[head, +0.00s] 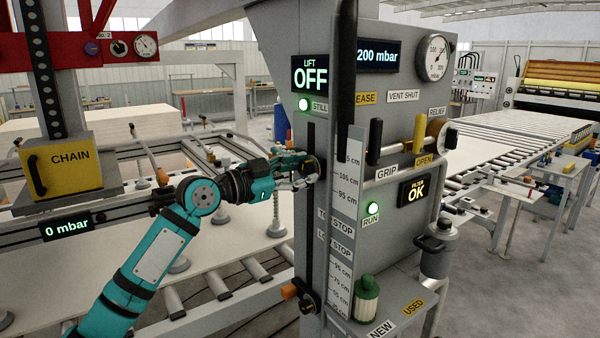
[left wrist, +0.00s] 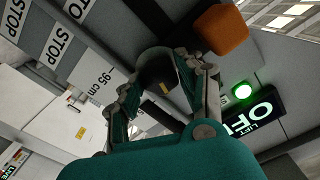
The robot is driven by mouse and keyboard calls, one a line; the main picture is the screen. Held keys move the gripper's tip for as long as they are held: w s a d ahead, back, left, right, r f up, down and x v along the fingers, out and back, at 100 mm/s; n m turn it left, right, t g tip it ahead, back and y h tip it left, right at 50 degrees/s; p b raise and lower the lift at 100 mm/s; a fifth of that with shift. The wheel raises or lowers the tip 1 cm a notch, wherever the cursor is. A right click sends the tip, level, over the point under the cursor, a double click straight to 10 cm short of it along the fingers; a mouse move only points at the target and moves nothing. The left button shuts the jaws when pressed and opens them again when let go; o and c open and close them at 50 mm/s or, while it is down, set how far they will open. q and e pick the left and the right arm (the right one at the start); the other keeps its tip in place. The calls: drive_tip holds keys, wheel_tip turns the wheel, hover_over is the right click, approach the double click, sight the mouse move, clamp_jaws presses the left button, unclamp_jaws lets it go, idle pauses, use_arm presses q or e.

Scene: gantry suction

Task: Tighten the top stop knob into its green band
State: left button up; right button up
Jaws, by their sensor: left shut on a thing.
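The top stop knob (head: 309,167) is dark and sits on the slotted rail of the grey column, beside the height scale (head: 347,185). My left gripper (head: 303,173) reaches it from the left and is shut on it. In the left wrist view the round dark knob (left wrist: 157,70), with a small yellow mark, lies between the fingers of my left gripper (left wrist: 163,85). An orange block (left wrist: 222,29) is close by the knob. I cannot make out a green band on the knob in either view. My right gripper is not in view.
A lower stop knob (head: 309,301) with an orange block (head: 290,291) is further down the rail. The lift display (head: 310,75) reads OFF. A GRIP handle (head: 374,142) and other controls stand to the right. A CHAIN box (head: 68,165) hangs at left.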

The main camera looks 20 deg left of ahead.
use_arm(q)
drive_tip(key=o, duration=1.2)
drive_tip(key=shift+c, duration=0.2)
drive_tip(key=shift+s, duration=0.1)
drive_tip(key=v, duration=1.2)
